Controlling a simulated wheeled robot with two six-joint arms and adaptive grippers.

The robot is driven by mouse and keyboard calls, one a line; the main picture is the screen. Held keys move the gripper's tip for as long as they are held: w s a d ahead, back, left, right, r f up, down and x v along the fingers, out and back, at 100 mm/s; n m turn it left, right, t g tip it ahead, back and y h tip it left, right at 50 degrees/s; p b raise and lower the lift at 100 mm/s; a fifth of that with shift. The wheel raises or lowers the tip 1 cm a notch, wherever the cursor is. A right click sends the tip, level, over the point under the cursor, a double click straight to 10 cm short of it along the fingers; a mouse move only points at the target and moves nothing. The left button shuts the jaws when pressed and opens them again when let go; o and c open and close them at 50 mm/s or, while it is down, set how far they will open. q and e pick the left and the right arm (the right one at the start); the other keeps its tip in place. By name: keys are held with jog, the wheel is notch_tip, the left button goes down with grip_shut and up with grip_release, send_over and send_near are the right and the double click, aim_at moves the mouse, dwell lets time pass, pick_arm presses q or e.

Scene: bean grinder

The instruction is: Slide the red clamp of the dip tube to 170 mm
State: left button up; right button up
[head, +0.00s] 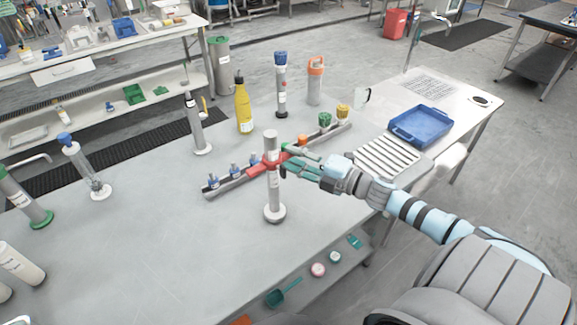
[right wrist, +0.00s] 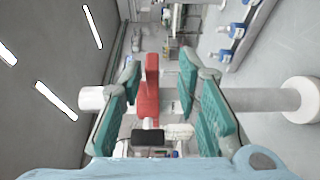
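The dip tube (head: 273,190) is a grey upright cylinder on a round base, standing on the near part of the grey table. Its red clamp (head: 256,166) sits around the upper half of the tube. In the right wrist view the tube (right wrist: 265,100) lies sideways, with the red clamp (right wrist: 151,90) between my fingers. My right gripper (head: 291,167) reaches in from the right at clamp height. Its green fingers (right wrist: 160,105) are spread on either side of the clamp, with visible gaps. The scale marks cannot be read. My left gripper is not in view.
Behind the tube is a grey rack (head: 228,184) with several small blue-topped items. A yellow bottle (head: 244,112), a blue-capped cylinder (head: 281,90) and an orange-topped container (head: 315,85) stand farther back. A blue tray (head: 421,139) is at right. The table's front-left middle is clear.

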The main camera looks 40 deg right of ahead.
jog(key=shift+w+a+r, duration=0.2)
jog(key=shift+w, duration=0.25)
jog(key=shift+w+a+r, duration=0.15)
jog(key=shift+w+a, duration=0.05)
jog(key=shift+w, duration=0.25)
jog(key=shift+d, duration=0.1)
grip_shut()
